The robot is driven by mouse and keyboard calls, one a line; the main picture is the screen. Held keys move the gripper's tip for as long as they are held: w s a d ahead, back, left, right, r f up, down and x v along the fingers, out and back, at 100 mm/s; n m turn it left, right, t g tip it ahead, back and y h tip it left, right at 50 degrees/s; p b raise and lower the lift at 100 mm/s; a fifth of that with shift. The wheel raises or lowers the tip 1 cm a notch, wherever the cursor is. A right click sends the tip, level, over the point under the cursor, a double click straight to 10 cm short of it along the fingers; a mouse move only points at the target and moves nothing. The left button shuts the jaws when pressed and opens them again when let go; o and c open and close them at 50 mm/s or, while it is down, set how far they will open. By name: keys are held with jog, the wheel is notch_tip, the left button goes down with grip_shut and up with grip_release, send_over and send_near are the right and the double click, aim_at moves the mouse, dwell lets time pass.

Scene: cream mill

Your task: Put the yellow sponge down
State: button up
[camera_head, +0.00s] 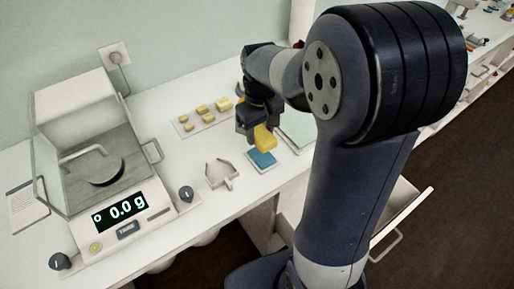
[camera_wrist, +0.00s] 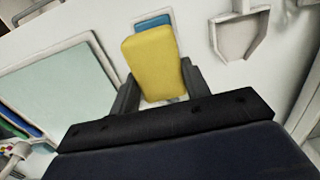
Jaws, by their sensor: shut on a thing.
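The yellow sponge (camera_head: 265,139) is a block held in my gripper (camera_head: 259,126), which is shut on it. In the head view it hangs just above or at a small blue pad (camera_head: 262,159) lying on the white counter; I cannot tell whether they touch. In the wrist view the sponge (camera_wrist: 152,62) sits between the two dark fingers of my gripper (camera_wrist: 157,90). It covers much of the blue pad (camera_wrist: 155,21), whose far part shows beyond it.
A white scoop-like tray (camera_head: 221,174) lies left of the blue pad. A balance (camera_head: 110,190) reading 0.0 g stands farther left. Several yellow blocks (camera_head: 203,110) lie on a sheet behind. A pale green board (camera_wrist: 62,85) is close by. An open drawer (camera_head: 395,205) juts out at front right.

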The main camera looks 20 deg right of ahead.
aim_at(260, 132)
jog(key=shift+f, duration=2.85)
jog(key=shift+f, duration=0.2)
jog(key=o, duration=1)
jog(key=shift+c, duration=0.2)
jog(key=shift+r, duration=0.2)
notch_tip(260, 132, up, 12)
jog(key=shift+r, duration=0.1)
jog(key=shift+o, duration=0.3)
